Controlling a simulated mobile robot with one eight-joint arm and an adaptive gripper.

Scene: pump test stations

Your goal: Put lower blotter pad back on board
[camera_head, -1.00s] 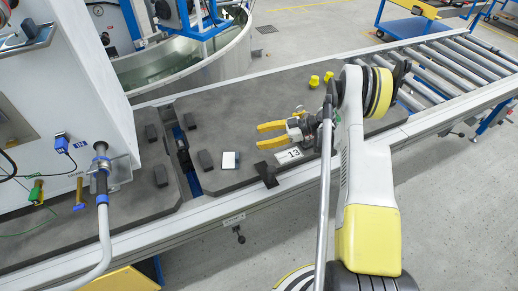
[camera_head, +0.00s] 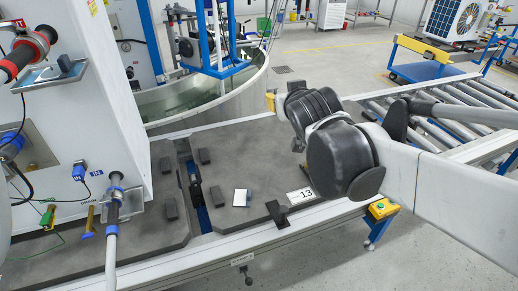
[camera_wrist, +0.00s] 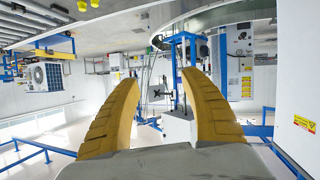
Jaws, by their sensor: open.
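A small white pad with a blue edge (camera_head: 241,197) lies flat on the dark grey board (camera_head: 225,150) in the head view. It may be the blotter pad, but its size keeps me from being sure. My gripper (camera_wrist: 162,76) is open in the wrist view, with two yellow fingers spread and nothing between them. It points across the room, away from the board top. The white pad is not visible in the wrist view.
Several dark blocks (camera_head: 170,208) stand on the boards left of the pad. A white cabinet with a hose (camera_head: 113,215) stands at left, a round tank (camera_head: 205,95) behind, and rollers (camera_head: 440,120) at right.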

